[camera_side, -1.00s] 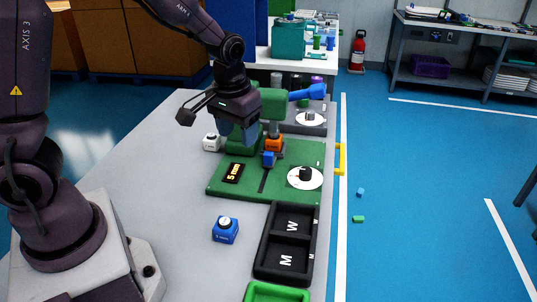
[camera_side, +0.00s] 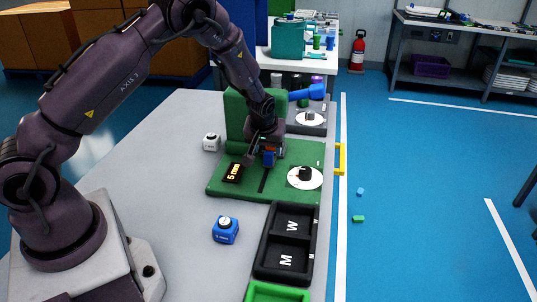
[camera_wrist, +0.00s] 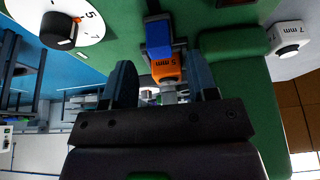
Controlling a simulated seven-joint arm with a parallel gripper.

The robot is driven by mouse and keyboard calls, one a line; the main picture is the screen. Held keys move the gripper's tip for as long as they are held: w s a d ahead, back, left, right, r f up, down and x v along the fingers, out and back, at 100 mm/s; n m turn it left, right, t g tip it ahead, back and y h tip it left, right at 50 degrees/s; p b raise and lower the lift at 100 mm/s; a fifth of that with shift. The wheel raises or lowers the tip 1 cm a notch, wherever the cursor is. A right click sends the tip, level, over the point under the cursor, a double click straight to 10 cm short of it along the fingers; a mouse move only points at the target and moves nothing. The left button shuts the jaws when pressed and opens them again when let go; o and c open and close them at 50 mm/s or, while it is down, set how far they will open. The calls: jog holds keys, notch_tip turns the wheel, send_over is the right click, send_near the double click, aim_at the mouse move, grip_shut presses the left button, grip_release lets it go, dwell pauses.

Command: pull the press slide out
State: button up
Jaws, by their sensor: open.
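The green press (camera_side: 235,110) stands on a green base plate (camera_side: 225,188) with a dark slot (camera_side: 264,180). A blue block (camera_side: 268,159), which looks like the front of the press slide, sits at the slot's far end; it also shows in the wrist view (camera_wrist: 159,38). An orange block marked 5 mm (camera_wrist: 167,68) sits right against it, mostly hidden in the side view. My gripper (camera_side: 263,150) is low at the press. In the wrist view my gripper (camera_wrist: 163,76) is open, its two fingers on either side of the orange block, with gaps showing.
A white 7 mm block (camera_side: 211,142) stands left of the press. A blue block with a knob (camera_side: 225,230) and a black tray marked W and M (camera_side: 270,253) are nearer. A blue lever (camera_side: 308,93) sticks out right.

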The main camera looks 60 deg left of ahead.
aim_at(268, 153)
jog(key=shift+x, duration=2.15)
jog(key=shift+c, duration=0.4)
grip_shut()
jog(key=s+d, duration=0.7)
jog(key=shift+s+d, duration=0.3)
